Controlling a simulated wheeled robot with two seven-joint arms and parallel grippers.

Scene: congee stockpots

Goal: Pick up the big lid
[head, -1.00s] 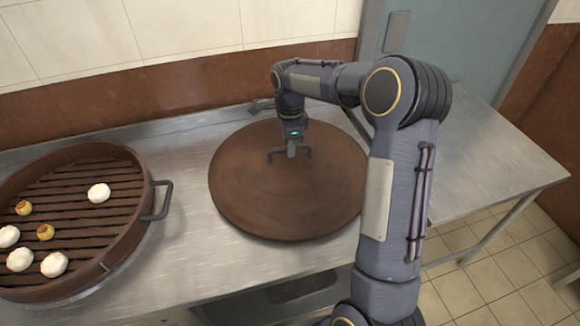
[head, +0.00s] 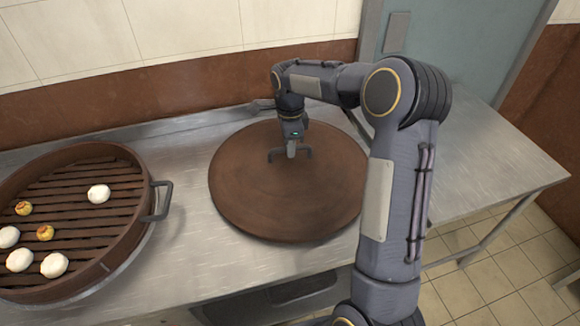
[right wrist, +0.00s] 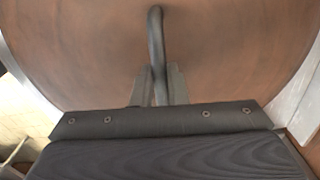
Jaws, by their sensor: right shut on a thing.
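The big lid (head: 285,205) is a round brown disc with a dark bar handle (head: 305,153) near its middle. It lies on the steel counter, or very slightly above it; I cannot tell which. My right gripper (head: 291,152) comes down from above and is shut on the handle. In the right wrist view, the fingers (right wrist: 160,88) close around the dark handle (right wrist: 156,40), with the brown lid (right wrist: 90,45) filling the area behind. My left gripper is not in view.
A round slatted steamer (head: 95,235) with several white buns and small yellow pieces stands at the left, its side handle (head: 158,201) toward the lid. The steel counter (head: 500,165) is clear at the right. A tiled wall (head: 190,30) rises behind.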

